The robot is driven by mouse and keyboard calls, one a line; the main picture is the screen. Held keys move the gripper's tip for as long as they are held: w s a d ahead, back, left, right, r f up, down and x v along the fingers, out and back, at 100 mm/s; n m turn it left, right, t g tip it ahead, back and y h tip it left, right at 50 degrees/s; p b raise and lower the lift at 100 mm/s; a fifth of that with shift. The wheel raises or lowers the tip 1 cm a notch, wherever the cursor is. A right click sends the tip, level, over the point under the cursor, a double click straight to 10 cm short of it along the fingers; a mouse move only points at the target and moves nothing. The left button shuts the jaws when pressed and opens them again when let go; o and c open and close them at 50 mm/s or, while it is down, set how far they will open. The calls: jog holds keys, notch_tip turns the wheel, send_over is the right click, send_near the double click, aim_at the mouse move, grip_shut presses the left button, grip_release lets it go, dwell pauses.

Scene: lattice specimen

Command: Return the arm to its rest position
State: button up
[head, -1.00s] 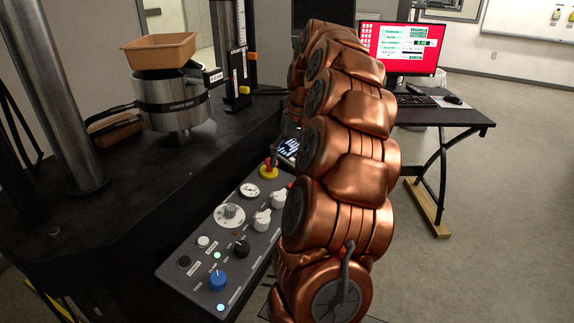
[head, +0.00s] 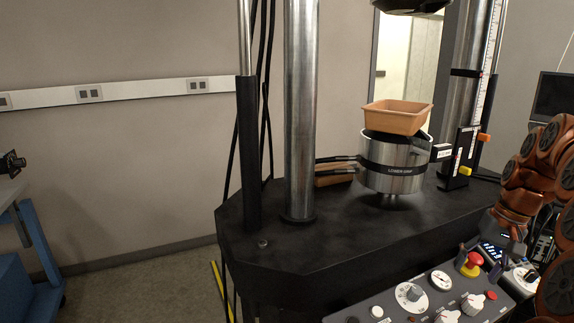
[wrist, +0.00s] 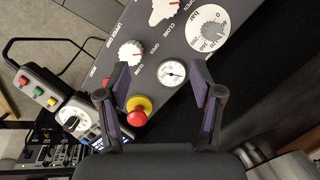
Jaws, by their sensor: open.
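My copper arm (head: 545,155) shows at the right edge of the head view, partly cut off by the frame. My gripper (head: 482,258) hangs over the control panel, close to the red emergency button (head: 474,261). In the wrist view my gripper (wrist: 161,66) is open and empty. Its two dark fingers stand wide apart, with a small dial gauge (wrist: 172,73) of the panel seen between them. The red button on its yellow collar (wrist: 138,112) shows beside the left finger. I cannot tell the exact height of the fingers above the panel.
A tan tray (head: 398,117) sits on the lower grip cylinder (head: 392,165) of the black test machine (head: 330,245). A steel column (head: 300,110) stands left of it. A blue bench (head: 30,250) is at the far left. Open floor lies between bench and machine.

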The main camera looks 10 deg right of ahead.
jog(key=s+a+f+n+g, duration=0.1)
jog(key=s+a+n, duration=0.15)
jog(key=a, duration=0.75)
jog(key=s+a+f+n+g, duration=0.15)
jog(key=s+a, duration=0.25)
jog(key=a, duration=0.7)
jog(key=s+a+f+n+g+h, duration=0.1)
jog(key=s+a+f, duration=0.3)
jog(key=s, duration=0.5)
jog(key=s+a+f+n+h, duration=0.1)
jog(key=s+a+f, duration=0.3)
jog(key=s, duration=0.5)
jog(key=s+p+v, duration=0.2)
jog(key=p+v, duration=1.3)
jog(key=v, duration=0.1)
jog(key=shift+s+r+t, duration=0.2)
jog(key=shift+r+t, duration=0.25)
